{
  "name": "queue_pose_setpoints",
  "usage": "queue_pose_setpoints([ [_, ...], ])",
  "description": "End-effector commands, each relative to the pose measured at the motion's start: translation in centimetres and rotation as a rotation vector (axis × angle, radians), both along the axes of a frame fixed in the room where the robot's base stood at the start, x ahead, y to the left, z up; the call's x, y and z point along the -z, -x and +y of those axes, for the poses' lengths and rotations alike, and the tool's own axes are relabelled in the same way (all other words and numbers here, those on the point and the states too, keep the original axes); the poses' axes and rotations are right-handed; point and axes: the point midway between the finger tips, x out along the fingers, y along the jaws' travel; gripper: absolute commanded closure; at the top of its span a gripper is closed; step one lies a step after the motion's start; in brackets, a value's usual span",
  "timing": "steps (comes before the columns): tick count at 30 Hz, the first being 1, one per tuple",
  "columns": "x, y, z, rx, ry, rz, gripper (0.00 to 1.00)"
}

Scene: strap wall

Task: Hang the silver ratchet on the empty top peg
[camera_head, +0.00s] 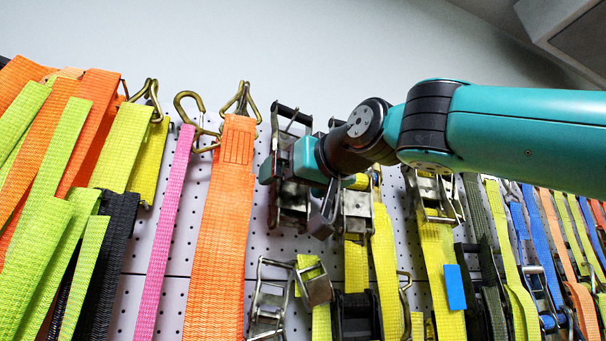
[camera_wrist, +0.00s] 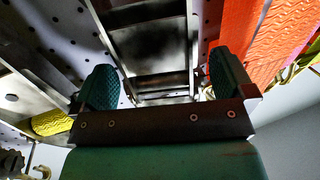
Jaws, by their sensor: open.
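A silver ratchet (camera_head: 287,208) with a dark handle is upright against the pegboard, just right of the wide orange strap. My gripper (camera_head: 296,190) is in front of it and partly covers it. In the wrist view the ratchet's metal frame (camera_wrist: 150,42) lies between the two green fingertip pads of my open gripper (camera_wrist: 163,82). I see a gap beside the pads, and I cannot tell whether either one touches the ratchet. I cannot make out an empty top peg in either view.
The white pegboard (camera_head: 266,240) is crowded. Orange (camera_head: 222,230) and pink (camera_head: 165,235) straps hang left of the ratchet. Another ratchet (camera_head: 436,195) hangs to the right, and a buckle (camera_head: 270,305) hangs below. The wall (camera_head: 230,40) above is clear.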

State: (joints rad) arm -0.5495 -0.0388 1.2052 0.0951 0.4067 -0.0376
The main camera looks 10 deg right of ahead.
Motion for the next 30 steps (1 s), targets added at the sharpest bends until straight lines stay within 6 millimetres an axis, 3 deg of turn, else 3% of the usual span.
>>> queue_pose_setpoints([
  [5, 0.2, 1.5, -0.7, 0.000, -0.002, -0.004, 0.00],
  [8, 0.3, 3.3, -1.6, -0.001, -0.004, -0.007, 0.00],
  [21, 0.0, 13.3, -6.3, -0.010, -0.008, -0.008, 0.00],
  [30, -0.4, 15.1, -7.3, -0.003, -0.008, -0.016, 0.00],
])
